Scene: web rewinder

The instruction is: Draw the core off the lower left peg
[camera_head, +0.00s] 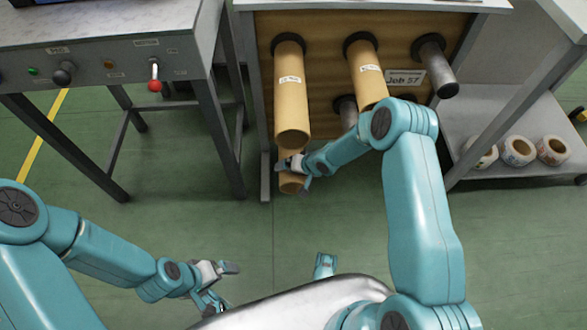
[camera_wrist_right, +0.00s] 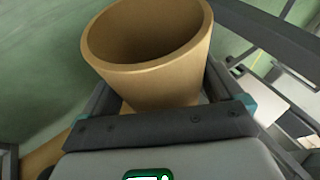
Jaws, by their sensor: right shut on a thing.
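The lower left core (camera_head: 291,184) is a tan cardboard tube below the upper left core, which hides most of it and its peg in the head view. My right gripper (camera_head: 296,167) is shut on this core near its front end. In the right wrist view the core (camera_wrist_right: 165,82) sits between the jaws, its open end showing an empty inside. How far it sits on its peg is hidden. My left gripper (camera_head: 222,284) is open and empty at the lower left, well away from the rack.
The upper left core (camera_head: 291,100) and upper middle core (camera_head: 366,75) stick out from the wooden board (camera_head: 325,68). The upper right peg (camera_head: 437,68) is bare. A lower shelf (camera_head: 510,110) with tape rolls (camera_head: 517,151) stands right. A control bench (camera_head: 110,30) stands left; green floor between is clear.

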